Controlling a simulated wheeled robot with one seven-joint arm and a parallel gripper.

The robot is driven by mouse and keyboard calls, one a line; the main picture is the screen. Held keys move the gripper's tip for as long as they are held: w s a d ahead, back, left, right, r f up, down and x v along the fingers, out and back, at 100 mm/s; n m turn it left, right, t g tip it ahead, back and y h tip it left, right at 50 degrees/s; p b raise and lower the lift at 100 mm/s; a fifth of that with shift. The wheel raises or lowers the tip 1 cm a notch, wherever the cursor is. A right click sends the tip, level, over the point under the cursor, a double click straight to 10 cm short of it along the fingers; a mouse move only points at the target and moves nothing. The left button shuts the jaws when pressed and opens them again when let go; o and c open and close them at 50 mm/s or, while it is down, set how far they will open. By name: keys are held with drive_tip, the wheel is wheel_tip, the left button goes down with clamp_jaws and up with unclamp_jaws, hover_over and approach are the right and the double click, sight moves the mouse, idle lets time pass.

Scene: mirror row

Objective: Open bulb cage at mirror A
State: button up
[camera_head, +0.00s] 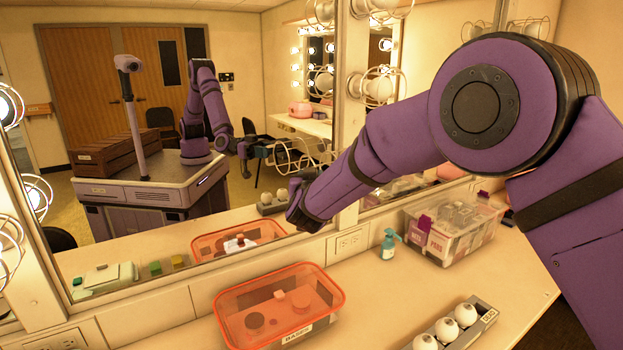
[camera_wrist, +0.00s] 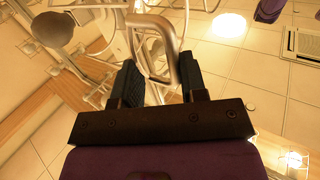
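In the wrist view my gripper (camera_wrist: 157,66) is open, its two dark fingers apart. A bent metal bar (camera_wrist: 172,38) of a bulb cage runs between them, close to the right finger; contact is unclear. The mirror (camera_head: 80,215) reflects my arm, with a wire cage (camera_head: 296,154) beside the reflected gripper. Other caged bulbs (camera_head: 379,86) sit higher on the frame post.
On the counter (camera_head: 400,290) are a red bin (camera_head: 231,313), a tray marked DEAD (camera_head: 484,327) with bulbs, a clear box (camera_head: 455,232) and a teal spray bottle (camera_head: 388,245). The counter between bin and tray is clear.

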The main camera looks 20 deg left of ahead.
drive_tip(key=shift+s, duration=0.15)
drive_tip(key=v, duration=1)
drive_tip(key=shift+s, duration=0.2)
drive_tip(key=shift+d, duration=0.15)
drive_tip(key=w+d+r+g, duration=0.2)
drive_tip(key=w+d+r, duration=0.1)
drive_tip(key=d+r, duration=0.8)
drive_tip(key=s+d+r+g, duration=0.2)
drive_tip(key=d, duration=0.7)
drive_tip(key=s+d+r+g, duration=0.1)
drive_tip(key=s+d+r, duration=0.15)
drive_tip(key=d, duration=0.65)
drive_tip(key=s+d+f+m+g+h, duration=0.2)
drive_tip(key=s+d+g+h, duration=0.1)
drive_tip(key=s+d, duration=0.9)
drive_tip(key=s+d+f+m+g+h, duration=0.1)
drive_tip(key=s+d+f+g+h, duration=0.1)
drive_tip(key=s+d, duration=1.1)
drive_tip(key=s+g, duration=0.1)
drive_tip(key=s, duration=0.2)
drive_tip(key=shift+s+d+f+m+g+h, duration=0.2)
drive_tip(key=shift+s+d+m+g+h, duration=0.05)
drive_tip(key=shift+d+m+g+h, duration=0.15)
